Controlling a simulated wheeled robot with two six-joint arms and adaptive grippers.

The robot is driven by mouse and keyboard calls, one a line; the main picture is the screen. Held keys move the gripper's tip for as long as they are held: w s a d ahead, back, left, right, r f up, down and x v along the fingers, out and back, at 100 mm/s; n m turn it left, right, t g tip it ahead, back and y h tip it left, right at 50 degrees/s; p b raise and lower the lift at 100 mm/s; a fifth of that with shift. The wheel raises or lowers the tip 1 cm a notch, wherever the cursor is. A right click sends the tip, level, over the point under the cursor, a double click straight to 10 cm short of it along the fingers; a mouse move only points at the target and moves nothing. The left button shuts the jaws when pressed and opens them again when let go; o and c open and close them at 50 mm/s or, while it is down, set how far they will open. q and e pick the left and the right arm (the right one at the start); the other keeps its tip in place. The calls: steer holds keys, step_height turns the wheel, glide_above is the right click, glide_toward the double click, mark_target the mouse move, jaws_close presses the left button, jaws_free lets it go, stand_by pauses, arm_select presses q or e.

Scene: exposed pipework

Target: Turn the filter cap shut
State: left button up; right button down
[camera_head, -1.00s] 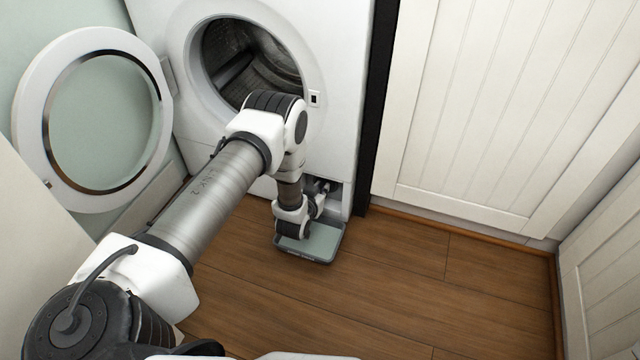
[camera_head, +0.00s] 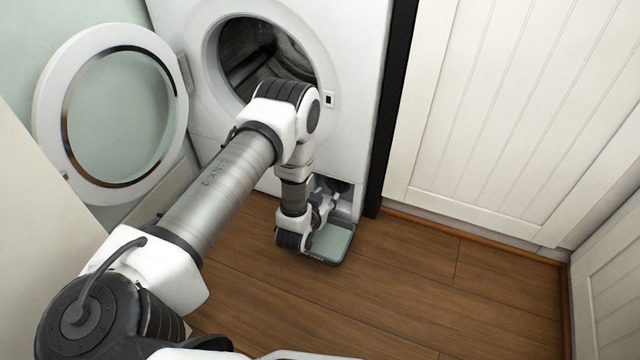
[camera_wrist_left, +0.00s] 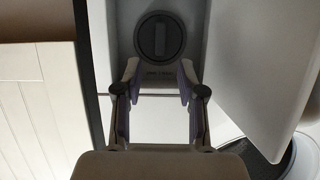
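The filter cap (camera_wrist_left: 160,37) is a round dark knob with a raised bar across it, in the recess low on the front of the washing machine. In the wrist view its bar stands upright in the picture. In the head view the dark recess (camera_head: 341,186) shows behind my gripper, and the cap is hard to make out. My left gripper (camera_wrist_left: 159,73) is open and empty, its fingers apart, pointing at the cap without touching it. In the head view the gripper (camera_head: 331,203) is just in front of the recess. My right gripper is not in view.
A shallow grey tray (camera_head: 333,245) lies on the wooden floor below the recess, under my left gripper. The washing machine (camera_head: 355,60) has its round door (camera_head: 110,115) swung open to the left. White cabinet panels (camera_head: 500,110) stand right. Floor is clear right of the tray.

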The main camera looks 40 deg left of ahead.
arm_select(q)
steer(key=v, duration=0.6)
steer(key=shift+s, duration=0.2)
